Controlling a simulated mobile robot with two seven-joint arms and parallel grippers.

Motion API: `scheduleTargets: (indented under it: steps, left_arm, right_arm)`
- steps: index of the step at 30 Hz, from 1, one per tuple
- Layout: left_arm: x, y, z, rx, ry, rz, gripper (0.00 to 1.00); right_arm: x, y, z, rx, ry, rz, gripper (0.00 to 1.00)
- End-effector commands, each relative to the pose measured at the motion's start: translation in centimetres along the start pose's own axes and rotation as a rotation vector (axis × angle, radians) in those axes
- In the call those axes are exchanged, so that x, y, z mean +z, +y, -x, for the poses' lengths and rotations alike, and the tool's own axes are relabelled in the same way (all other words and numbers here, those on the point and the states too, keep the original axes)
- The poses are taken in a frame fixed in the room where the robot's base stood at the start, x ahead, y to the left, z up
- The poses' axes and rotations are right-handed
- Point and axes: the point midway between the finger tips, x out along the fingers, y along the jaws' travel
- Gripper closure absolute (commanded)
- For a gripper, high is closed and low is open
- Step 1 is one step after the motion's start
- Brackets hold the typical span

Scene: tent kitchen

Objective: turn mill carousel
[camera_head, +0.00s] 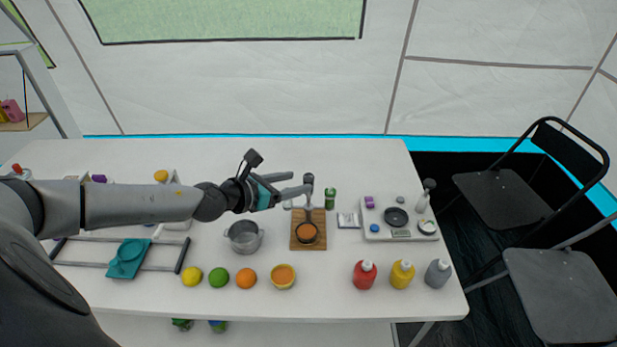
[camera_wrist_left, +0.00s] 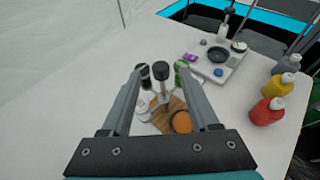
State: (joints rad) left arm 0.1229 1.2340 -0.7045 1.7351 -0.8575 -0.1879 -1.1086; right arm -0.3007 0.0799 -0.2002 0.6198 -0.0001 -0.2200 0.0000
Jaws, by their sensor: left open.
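The mill carousel stands behind the wooden board. Its dark-topped post (camera_head: 309,181) rises in the middle; the post also shows in the left wrist view (camera_wrist_left: 161,76). A green mill (camera_head: 330,197) is on its right, also seen in the wrist view (camera_wrist_left: 180,72). The wrist view shows a black mill (camera_wrist_left: 144,74) behind left and a white one (camera_wrist_left: 143,112) in front left. My left gripper (camera_head: 298,182) is open and reaches in from the left, its fingers spread to either side of the post. I cannot tell whether they touch it. My right gripper is out of view.
The wooden board (camera_head: 299,243) carries a round orange item in front of the carousel. A metal pot (camera_head: 243,237) stands left of it. A white tray (camera_head: 381,235) with a black pan is to the right. Fruit and several bottles line the front edge.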

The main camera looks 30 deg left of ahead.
Motion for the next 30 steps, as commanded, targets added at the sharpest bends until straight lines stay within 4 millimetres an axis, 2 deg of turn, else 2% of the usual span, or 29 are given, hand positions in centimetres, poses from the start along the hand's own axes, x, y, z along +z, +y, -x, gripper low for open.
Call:
scheduleTargets:
  steps: [15,28,30]
  left_arm:
    - [0.0,-0.1,-4.9,-0.001,-0.001,0.0,0.39]
    - [0.0,-0.1,-5.4,-0.002,0.001,-0.001,0.39]
    - [0.0,-0.1,-5.4,-0.002,0.001,-0.001,0.47]
  right_arm:
    - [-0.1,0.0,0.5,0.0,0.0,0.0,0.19]
    - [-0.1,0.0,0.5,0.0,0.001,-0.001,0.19]
    - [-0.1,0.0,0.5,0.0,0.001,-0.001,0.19]
